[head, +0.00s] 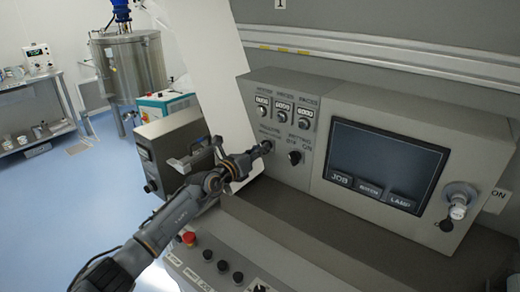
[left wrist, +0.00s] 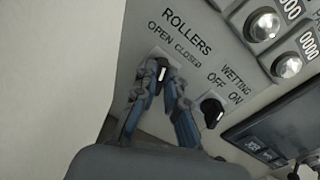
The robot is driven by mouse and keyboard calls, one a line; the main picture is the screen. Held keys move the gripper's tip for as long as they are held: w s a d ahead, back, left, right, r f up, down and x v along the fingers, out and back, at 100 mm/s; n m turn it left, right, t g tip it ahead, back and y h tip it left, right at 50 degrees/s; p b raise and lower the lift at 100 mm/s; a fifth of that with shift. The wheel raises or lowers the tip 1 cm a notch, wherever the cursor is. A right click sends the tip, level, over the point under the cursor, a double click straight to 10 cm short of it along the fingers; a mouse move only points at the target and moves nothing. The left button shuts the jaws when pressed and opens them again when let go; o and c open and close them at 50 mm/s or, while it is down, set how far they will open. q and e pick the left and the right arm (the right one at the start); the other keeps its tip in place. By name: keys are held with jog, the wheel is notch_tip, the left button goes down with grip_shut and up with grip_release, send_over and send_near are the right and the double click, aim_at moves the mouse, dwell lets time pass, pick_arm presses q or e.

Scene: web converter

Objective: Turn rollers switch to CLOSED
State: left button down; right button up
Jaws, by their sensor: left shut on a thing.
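The rollers switch (left wrist: 162,74) is a small dark knob with a white mark, below the OPEN and CLOSED labels on the grey panel. In the left wrist view my left gripper (left wrist: 166,86) has its two blue-grey fingers on either side of the knob, shut on it. In the head view the left gripper (head: 258,152) reaches the panel from the left, and its fingertips largely hide the switch. I cannot tell surely which label the white mark points to. My right gripper is not in view.
The black wetting switch (left wrist: 212,111) sits just right of the fingers, close to them. Above are several counters with knobs (head: 283,104). A dark screen (head: 380,165) is to the right. Below, a console carries a red button (head: 189,238) and black knobs.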

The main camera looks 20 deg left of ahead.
pick_arm(q)
jog(key=m, duration=1)
jog(key=shift+d, duration=0.15)
jog(key=shift+m, duration=0.3)
dwell(0.3)
jog(key=c, duration=1.4)
grip_release()
jog(key=v, duration=1.2)
